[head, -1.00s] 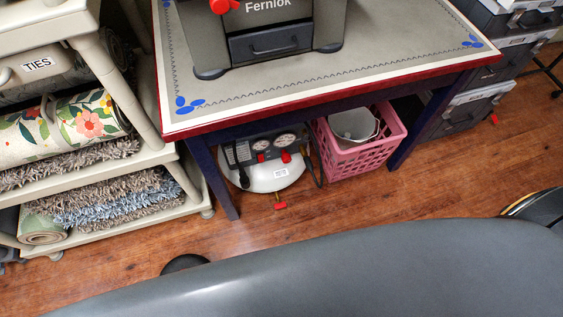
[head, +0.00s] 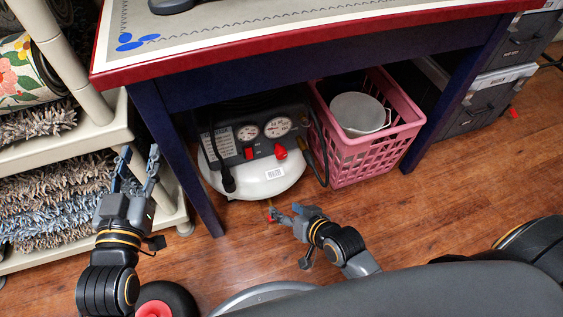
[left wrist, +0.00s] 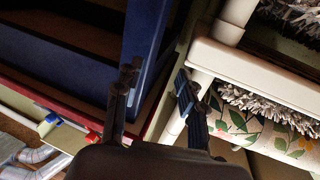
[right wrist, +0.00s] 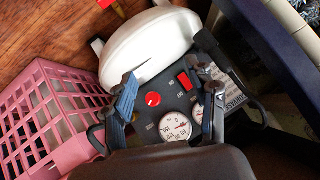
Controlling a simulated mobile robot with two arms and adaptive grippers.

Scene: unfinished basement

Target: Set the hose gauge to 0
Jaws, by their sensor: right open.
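A white-tanked compressor (head: 262,180) with a black panel sits on the floor under the table. Its panel has a left gauge (head: 247,132) and a right gauge (head: 277,127), with a red switch (head: 249,153) and a red knob (head: 280,152) below them. In the right wrist view, one gauge (right wrist: 175,125) faces me and the other is partly behind a finger; I cannot read the needles surely. My right gripper (head: 285,211) is open and empty, low in front of the tank, pointing toward the panel. My left gripper (head: 138,164) is open and empty beside the shelf and table leg.
A pink basket (head: 372,160) with a grey bucket (head: 359,113) stands right of the compressor. A black hose (head: 322,155) lies between them. The red-edged table (head: 300,47) and its blue legs frame the space. A shelf with rugs (head: 62,190) stands left.

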